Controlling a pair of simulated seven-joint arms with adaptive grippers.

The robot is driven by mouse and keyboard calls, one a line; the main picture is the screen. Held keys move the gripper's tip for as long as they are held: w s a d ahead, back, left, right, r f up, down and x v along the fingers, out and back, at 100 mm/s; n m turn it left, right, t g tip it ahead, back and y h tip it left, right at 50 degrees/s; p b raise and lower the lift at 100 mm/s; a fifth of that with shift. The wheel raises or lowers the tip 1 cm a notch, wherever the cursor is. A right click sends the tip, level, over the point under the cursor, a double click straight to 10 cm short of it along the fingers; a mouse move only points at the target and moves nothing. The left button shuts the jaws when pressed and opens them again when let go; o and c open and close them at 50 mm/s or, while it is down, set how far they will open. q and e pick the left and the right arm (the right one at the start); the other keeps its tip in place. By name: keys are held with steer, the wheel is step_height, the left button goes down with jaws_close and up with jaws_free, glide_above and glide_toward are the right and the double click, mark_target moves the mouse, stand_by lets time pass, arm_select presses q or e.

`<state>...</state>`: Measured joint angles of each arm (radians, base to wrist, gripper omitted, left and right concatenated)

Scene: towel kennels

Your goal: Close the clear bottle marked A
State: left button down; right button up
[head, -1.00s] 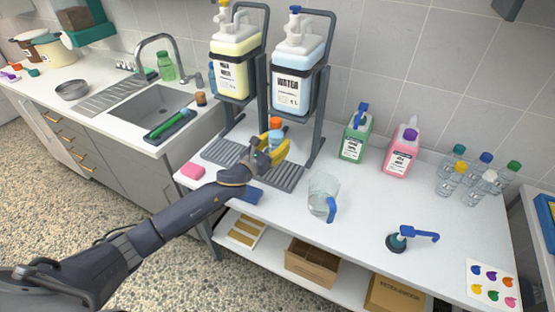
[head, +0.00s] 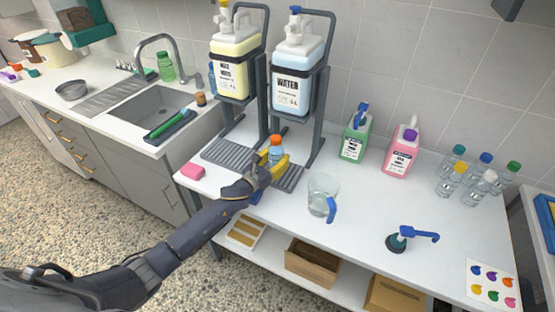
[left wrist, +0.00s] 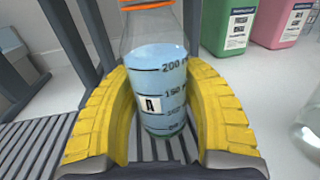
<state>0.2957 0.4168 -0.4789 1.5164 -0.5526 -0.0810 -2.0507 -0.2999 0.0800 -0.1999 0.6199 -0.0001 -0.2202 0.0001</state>
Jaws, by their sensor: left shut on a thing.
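The clear bottle marked A (left wrist: 162,90) holds blue liquid and has an "A" label and volume marks. Orange (left wrist: 147,4) shows at its top in the left wrist view, cut off by the picture edge. In the head view the bottle (head: 276,153) shows an orange cap (head: 276,139) on top; how tightly it sits cannot be told. My left gripper (head: 268,170) has its yellow fingers shut around the bottle's body, over the drip grate (head: 289,178). Whether the bottle's base rests on the grate is unclear. My right gripper is out of view.
Yellow (head: 233,75) and water (head: 292,82) containers stand in racks behind. A clear jug (head: 322,192) with a blue handle is close on the right. The front right counter is mostly clear.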

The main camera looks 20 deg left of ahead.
arm_select(q)
steer(key=shift+f, duration=0.45)
steer(key=shift+f, duration=0.15)
steer(key=c, duration=0.7)
jaws_free()
steer(key=v, duration=1.2)
